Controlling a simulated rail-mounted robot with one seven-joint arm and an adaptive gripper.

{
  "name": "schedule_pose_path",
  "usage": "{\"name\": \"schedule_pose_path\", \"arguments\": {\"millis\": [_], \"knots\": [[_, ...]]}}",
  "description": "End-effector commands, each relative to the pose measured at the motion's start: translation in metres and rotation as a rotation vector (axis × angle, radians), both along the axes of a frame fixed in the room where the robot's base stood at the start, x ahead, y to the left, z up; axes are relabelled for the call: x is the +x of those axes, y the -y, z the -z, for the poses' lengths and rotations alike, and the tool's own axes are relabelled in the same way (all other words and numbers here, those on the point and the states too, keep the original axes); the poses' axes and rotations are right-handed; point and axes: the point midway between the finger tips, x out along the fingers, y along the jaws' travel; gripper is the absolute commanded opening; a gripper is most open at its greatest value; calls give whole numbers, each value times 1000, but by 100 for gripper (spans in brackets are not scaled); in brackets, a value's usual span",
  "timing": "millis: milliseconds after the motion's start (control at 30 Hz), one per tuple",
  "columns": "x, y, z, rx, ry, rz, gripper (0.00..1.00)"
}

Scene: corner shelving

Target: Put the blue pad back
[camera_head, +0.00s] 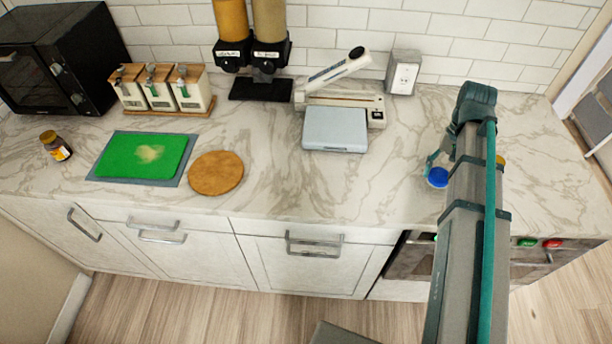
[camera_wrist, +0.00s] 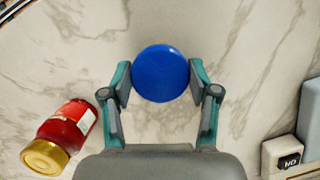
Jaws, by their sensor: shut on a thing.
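The blue pad (camera_wrist: 160,73) is a round, flat-topped blue disc, seen from above in the wrist view between my two teal-and-grey fingers. My gripper (camera_wrist: 159,82) is shut on it, with one finger against each side. In the head view the blue pad (camera_head: 437,177) shows at the right, just left of my arm, over the marble counter. My gripper (camera_head: 436,163) is partly hidden there behind my arm. I cannot tell whether the pad touches the counter or is held just above it.
A red jar with a gold lid (camera_wrist: 65,137) lies near my gripper. A white machine (camera_head: 345,103) with a pale blue plate (camera_head: 335,130) stands left of it. A green board (camera_head: 140,157) and round wooden board (camera_head: 216,173) lie farther left. The counter (camera_head: 270,190) between is clear.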

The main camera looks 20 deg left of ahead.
Motion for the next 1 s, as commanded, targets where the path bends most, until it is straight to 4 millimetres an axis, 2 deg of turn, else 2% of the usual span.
{"name": "schedule_pose_path", "arguments": {"millis": [267,467,600,800,1000], "knots": [[-18,-69,-18,2,1,66,32],[-50,-145,-38,3,0,147,32],[-80,-195,-52,5,5,210,32],[-131,-258,-72,10,6,292,32],[-184,-306,-89,9,3,367,32]]}}
